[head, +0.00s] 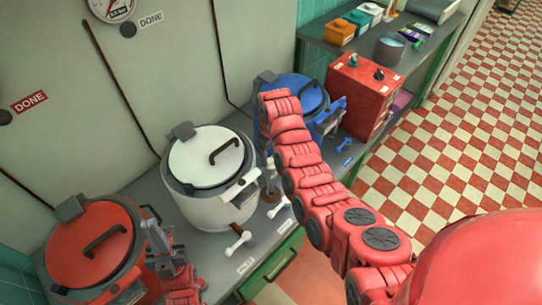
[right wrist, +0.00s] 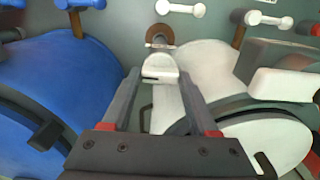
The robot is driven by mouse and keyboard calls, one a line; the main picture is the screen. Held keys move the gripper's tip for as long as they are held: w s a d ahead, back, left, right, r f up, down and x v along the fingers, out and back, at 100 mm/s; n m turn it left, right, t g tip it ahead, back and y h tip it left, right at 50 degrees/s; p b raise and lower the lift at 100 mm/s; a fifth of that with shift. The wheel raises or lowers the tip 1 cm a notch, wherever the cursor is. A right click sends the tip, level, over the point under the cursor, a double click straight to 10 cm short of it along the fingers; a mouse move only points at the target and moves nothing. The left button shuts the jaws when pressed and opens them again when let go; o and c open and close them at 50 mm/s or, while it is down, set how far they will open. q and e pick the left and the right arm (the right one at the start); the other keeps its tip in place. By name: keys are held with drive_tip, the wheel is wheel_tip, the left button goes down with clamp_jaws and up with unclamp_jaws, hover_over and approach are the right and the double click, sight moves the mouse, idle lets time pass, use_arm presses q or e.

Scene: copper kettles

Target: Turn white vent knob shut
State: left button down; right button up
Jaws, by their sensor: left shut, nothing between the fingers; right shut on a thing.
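The white kettle (head: 206,172) stands between the red kettle (head: 90,245) and the blue kettle (head: 292,97) on the grey counter. In the right wrist view, my right gripper (right wrist: 160,82) is shut on the white vent knob (right wrist: 161,64), beside the white kettle (right wrist: 205,75) with the blue kettle (right wrist: 65,75) at left. In the head view my right arm hides most of this grip. My left gripper (head: 152,216) is shut and empty beside the red kettle, apart from the white kettle. The knob's turn angle cannot be told.
White dumbbell-shaped handles (head: 238,241) stick out at the counter front, with a blue one (head: 346,147) further right. A red box with knobs (head: 364,92) stands right of the blue kettle. A wall with DONE labels (head: 29,102) is behind. The checkered floor (head: 460,150) is clear.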

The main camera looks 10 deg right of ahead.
drive_tip(key=o, duration=1.4)
drive_tip(key=shift+r, duration=0.15)
wheel_tip(320, 180, up, 2)
drive_tip(key=shift+w+r+b, duration=0.1)
drive_tip(key=shift+r+b, duration=0.05)
drive_tip(key=shift+b, duration=0.4)
wheel_tip(320, 180, up, 7)
drive_tip(key=p, duration=0.4)
wheel_tip(320, 180, up, 6)
drive_tip(key=r+p, duration=0.1)
hover_over(271, 158)
drive_tip(key=shift+r, duration=0.4)
